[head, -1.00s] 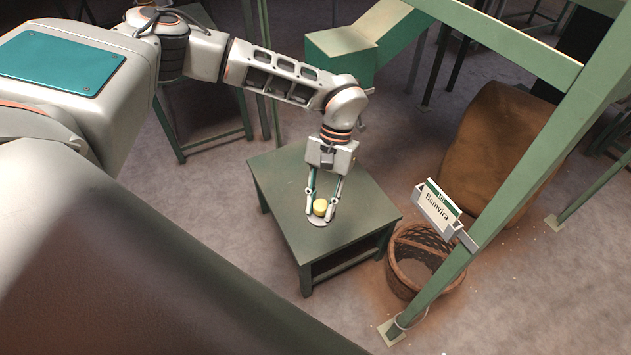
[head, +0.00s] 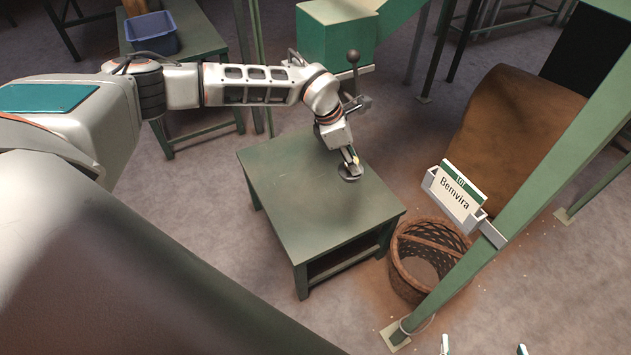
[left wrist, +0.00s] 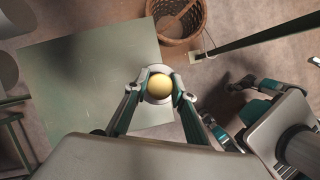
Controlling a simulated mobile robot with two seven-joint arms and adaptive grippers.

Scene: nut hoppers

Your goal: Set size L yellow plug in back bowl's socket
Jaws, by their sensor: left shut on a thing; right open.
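The yellow plug shows as a round yellow knob (left wrist: 159,86) in the left wrist view, with a pale grey disc (left wrist: 147,98) around its base. My left gripper (left wrist: 160,93) is shut on it, one finger on each side. In the head view my left gripper (head: 351,167) is over the far right part of the green table (head: 310,215), the grey disc under its fingertips; the knob is mostly hidden. I cannot tell whether the disc touches the table. My right gripper (head: 483,349) is open and empty at the bottom edge. I cannot make out a bowl or socket.
A wicker basket (head: 425,262) stands right of the table, beside a green post (head: 505,205) with a "Bemvira" sign (head: 460,192). A green box-shaped chute (head: 335,35) and a dark lever (head: 354,75) are behind the gripper. A blue bin (head: 152,35) stands on a back table.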

